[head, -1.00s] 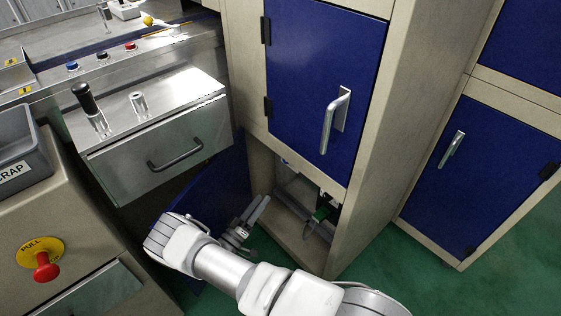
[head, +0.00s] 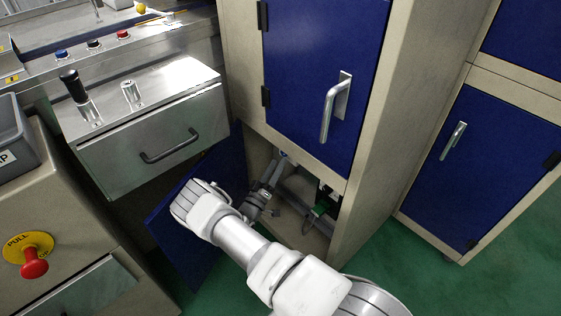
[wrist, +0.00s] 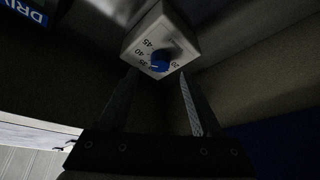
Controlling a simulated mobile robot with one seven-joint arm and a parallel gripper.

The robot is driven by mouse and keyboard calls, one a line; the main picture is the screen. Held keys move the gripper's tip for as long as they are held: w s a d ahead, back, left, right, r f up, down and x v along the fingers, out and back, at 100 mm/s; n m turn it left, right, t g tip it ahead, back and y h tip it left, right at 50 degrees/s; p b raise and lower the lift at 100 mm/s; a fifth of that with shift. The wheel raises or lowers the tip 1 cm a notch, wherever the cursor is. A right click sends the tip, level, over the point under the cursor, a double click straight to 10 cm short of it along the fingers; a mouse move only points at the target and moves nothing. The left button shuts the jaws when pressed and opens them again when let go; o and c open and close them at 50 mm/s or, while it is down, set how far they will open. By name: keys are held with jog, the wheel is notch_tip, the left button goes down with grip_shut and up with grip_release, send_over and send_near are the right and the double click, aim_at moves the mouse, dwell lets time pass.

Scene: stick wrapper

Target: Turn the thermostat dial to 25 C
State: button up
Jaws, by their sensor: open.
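The thermostat is a pale box (wrist: 178,32) with a small blue dial (wrist: 160,64) on its face, at the top middle of the wrist view. Printed numbers, 45 and 40 among them, run around the dial. The pointer's setting is too small and dark to read. My gripper (wrist: 157,78) is open and empty, its two fingers pointing toward the dial, one to each side of it in the picture. Contact cannot be told. In the head view my gripper (head: 273,174) reaches into the open lower cabinet, near a small pale and blue part at the opening's top.
The lower cabinet's blue door (head: 200,225) stands open to the left of my arm. A green part (head: 320,207) sits inside at right. A steel drawer unit (head: 150,140) is at left. Above is a closed blue door (head: 322,80) with a handle.

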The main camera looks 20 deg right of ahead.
aim_at(283, 154)
jog(key=shift+b+x, duration=0.3)
jog(key=shift+x, duration=1.45)
grip_shut()
